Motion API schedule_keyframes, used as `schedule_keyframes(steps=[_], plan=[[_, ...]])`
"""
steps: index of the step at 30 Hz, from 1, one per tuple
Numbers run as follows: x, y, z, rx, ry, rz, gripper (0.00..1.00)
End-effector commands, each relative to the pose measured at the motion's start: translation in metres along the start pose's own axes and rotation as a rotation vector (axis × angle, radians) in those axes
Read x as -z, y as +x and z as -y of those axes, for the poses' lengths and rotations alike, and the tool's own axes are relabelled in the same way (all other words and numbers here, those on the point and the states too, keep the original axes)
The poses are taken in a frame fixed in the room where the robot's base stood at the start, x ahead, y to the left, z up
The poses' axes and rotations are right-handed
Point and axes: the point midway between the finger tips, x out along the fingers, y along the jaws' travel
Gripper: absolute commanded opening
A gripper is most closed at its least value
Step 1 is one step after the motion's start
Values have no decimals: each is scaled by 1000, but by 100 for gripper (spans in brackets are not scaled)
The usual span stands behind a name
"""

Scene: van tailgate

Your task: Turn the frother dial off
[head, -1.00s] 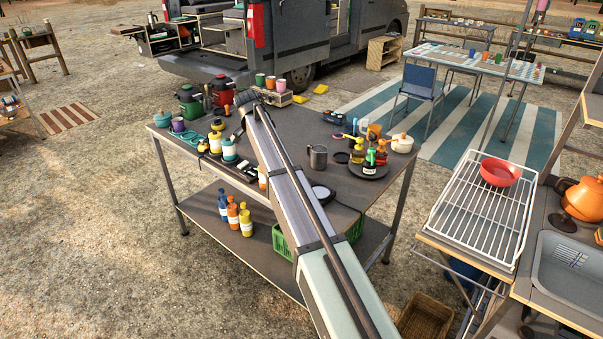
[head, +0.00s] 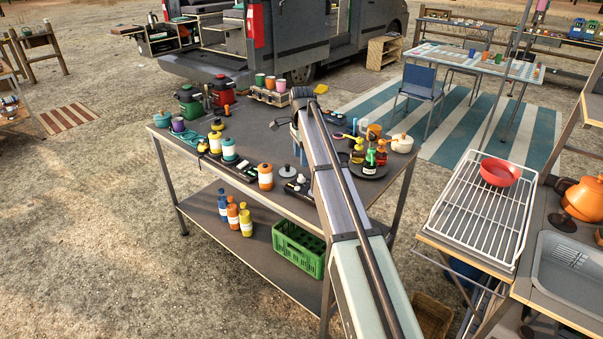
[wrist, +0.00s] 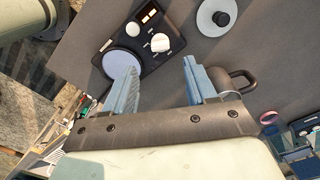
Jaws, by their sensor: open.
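The frother is probably the black unit (wrist: 137,48) in the wrist view. It carries a round blue-grey plate, a round white knob (wrist: 160,42) that looks like the dial, and a small panel (wrist: 150,14) with a reddish mark. The knob's setting is too small to read. In the head view a black unit with white knobs (head: 301,179) lies near the table's front edge, left of my arm. My gripper (wrist: 160,68) is open and empty above the table. In the wrist view the knob shows just beyond the gap between the fingers, apart from them.
A grey lid with a black knob (wrist: 220,19) lies beside the unit. A dark mug (wrist: 236,80) stands close by my right finger. Jars, including an orange-banded one (head: 265,176), stand left of the unit. A round tray (head: 370,171) holds bottles to the right of my arm.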

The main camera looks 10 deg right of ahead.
Motion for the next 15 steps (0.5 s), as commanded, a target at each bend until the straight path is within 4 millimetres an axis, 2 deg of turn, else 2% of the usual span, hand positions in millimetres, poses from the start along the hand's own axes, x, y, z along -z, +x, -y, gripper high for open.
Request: schedule_keyframes(steps=[6, 15], plan=[[0, 39, 0, 0, -1, 0, 56], [0, 70, 0, 0, -1, -1, 56]])
